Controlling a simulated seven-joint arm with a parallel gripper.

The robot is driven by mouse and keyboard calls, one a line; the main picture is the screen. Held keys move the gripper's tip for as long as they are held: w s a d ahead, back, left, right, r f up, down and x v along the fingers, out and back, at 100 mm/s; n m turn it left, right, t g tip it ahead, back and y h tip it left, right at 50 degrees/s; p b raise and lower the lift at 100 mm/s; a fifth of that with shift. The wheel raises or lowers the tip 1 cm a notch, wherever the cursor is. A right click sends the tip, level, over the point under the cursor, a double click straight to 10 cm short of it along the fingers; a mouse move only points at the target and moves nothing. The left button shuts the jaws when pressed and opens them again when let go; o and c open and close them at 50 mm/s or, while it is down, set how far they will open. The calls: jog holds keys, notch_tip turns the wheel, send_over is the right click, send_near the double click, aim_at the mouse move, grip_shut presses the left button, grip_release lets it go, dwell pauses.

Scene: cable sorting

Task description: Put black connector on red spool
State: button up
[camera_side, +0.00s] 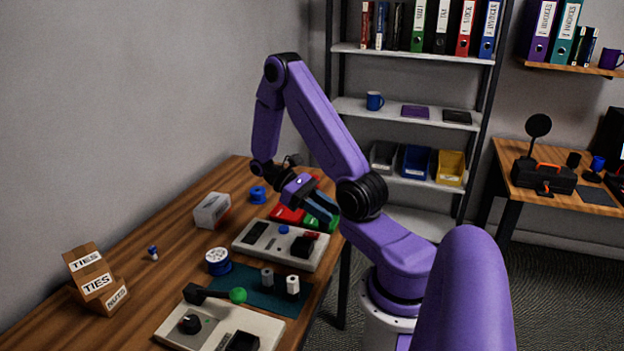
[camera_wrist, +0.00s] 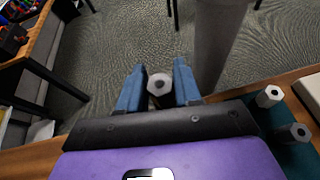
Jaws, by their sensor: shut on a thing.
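My gripper (camera_side: 322,208) is raised over the far right part of the wooden table, its blue fingers pointing down and right. In the wrist view the gripper (camera_wrist: 158,88) is shut on a small hexagonal piece (camera_wrist: 159,84) with a grey end and a dark centre. I take it for the black connector, but its colour is unclear, and it is hard to make out in the side view. A small red thing (camera_side: 315,178) shows behind the gripper, mostly hidden. It may be the red spool, but I cannot tell.
A blue spool (camera_side: 258,195) and a blue-and-white spool (camera_side: 218,262) stand on the table. Red (camera_side: 286,215) and green (camera_side: 312,224) trays lie below the gripper, beside a pale control panel (camera_side: 258,247).

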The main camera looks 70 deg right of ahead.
jog(key=w+d+r+n+t+h, duration=0.35)
jog(key=d+n+h, duration=0.25)
jog(key=d, duration=0.4)
jog(key=w+d+r+n+t+h, duration=0.25)
jog(key=d+r+n+h, duration=0.35)
jog(key=d, duration=0.5)
jog(key=shift+g+h, duration=0.4)
jog(key=shift+h, duration=0.1)
jog(key=w+d+f, duration=0.6)
jog(key=d+f, duration=0.1)
jog(key=w+d+f, duration=0.2)
jog(key=d+f, duration=0.2)
jog(key=shift+w, duration=0.4)
jog(key=shift+f, duration=1.6)
jog(key=o, duration=1.1)
jog(key=shift+f, duration=0.1)
jog(key=shift+c, duration=0.2)
